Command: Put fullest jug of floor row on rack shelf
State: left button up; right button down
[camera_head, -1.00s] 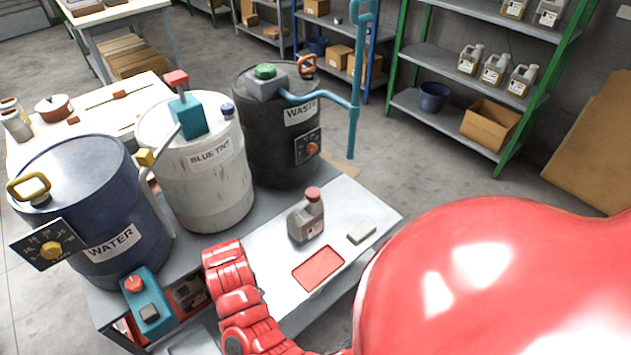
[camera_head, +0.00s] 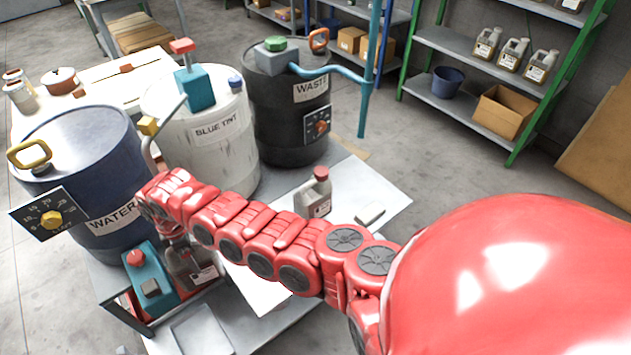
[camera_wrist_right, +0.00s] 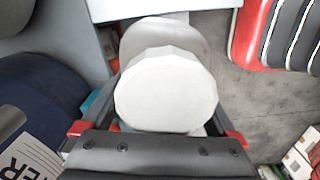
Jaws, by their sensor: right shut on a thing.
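My right arm reaches across the head view to the water drum (camera_head: 75,150); its gripper is hidden there. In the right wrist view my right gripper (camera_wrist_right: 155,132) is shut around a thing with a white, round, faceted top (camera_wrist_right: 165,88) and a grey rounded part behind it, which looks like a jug. A grey labelled jug (camera_head: 187,262) shows below the arm's end, beside the teal device. Whether it is the held one I cannot tell. The green rack (camera_head: 452,50) holds several grey jugs (camera_head: 513,52). Liquid levels are too small to read. My left gripper is out of view.
The blue tint drum (camera_head: 208,140) and waste drum (camera_head: 290,130) stand behind. A blue bucket (camera_head: 447,82) and cardboard box (camera_head: 505,110) occupy the lower rack shelf. Open floor lies before the rack.

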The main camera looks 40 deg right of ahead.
jog(key=shift+s+d+f+n, duration=0.3)
jog(key=shift+d+n, duration=0.25)
jog(key=shift+n, duration=0.15)
jog(key=shift+s+d+f+n, duration=0.15)
jog(key=shift+s+d+n, duration=0.15)
jog(key=shift+n, duration=0.1)
jog(key=w+d+f, duration=0.2)
jog(key=d, duration=0.5)
jog(key=w+d+f, duration=0.2)
jog(key=d+f, duration=0.1)
jog(key=d, duration=0.5)
jog(key=shift+d+b, duration=0.3)
jog(key=shift+b, duration=0.1)
jog(key=shift+c, duration=0.2)
grip_release()
jog(key=shift+f, duration=0.1)
jog(key=shift+o, duration=0.2)
jog(key=shift+s, duration=0.1)
